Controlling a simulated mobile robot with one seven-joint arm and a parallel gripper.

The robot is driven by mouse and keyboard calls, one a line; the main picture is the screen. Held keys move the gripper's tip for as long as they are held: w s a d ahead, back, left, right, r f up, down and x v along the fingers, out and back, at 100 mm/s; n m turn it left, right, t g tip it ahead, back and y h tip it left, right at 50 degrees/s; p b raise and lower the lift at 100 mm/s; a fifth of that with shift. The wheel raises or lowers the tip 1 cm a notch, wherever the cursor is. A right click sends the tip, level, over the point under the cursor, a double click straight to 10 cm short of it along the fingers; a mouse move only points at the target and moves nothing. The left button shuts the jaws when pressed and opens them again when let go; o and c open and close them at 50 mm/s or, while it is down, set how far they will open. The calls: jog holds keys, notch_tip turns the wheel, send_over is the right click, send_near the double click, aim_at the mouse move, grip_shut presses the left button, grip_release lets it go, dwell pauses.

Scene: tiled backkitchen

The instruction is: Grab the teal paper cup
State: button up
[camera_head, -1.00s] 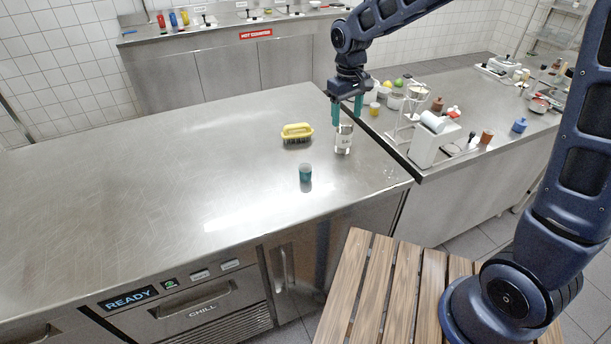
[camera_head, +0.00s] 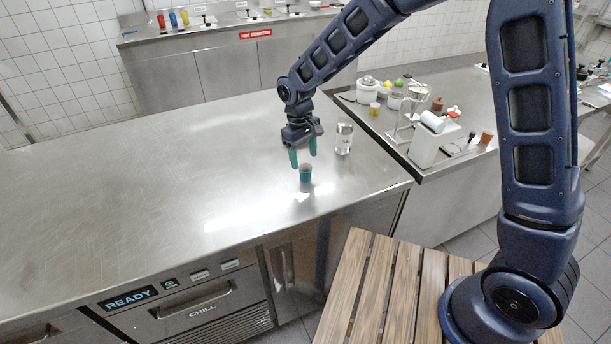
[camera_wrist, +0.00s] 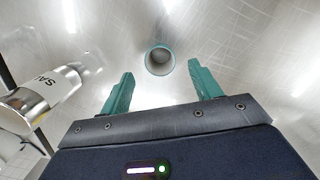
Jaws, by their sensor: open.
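The teal paper cup (camera_head: 306,174) stands upright on the steel counter. In the wrist view the cup (camera_wrist: 159,60) is seen from above, its open mouth facing up, just beyond the fingertips and roughly midway between them. My gripper (camera_head: 303,158) has teal fingers and points down, just above and behind the cup in the head view. In the wrist view my gripper (camera_wrist: 160,82) is open with nothing between its fingers.
A metal shaker (camera_head: 344,138) stands right of my gripper; its lettered side shows in the wrist view (camera_wrist: 42,98). A side counter (camera_head: 400,150) holds several items. The left counter (camera_head: 130,190) is clear.

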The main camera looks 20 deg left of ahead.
aim_at(306, 168)
jog(key=shift+s+d+f, duration=0.1)
jog(key=shift+d+f, duration=0.1)
jog(key=shift+f, duration=1.1)
jog(key=shift+s+d+f, duration=0.1)
jog(key=shift+d+f, duration=0.05)
jog(key=shift+f, duration=1.15)
jog(key=shift+c, duration=0.2)
jog(key=c, duration=1)
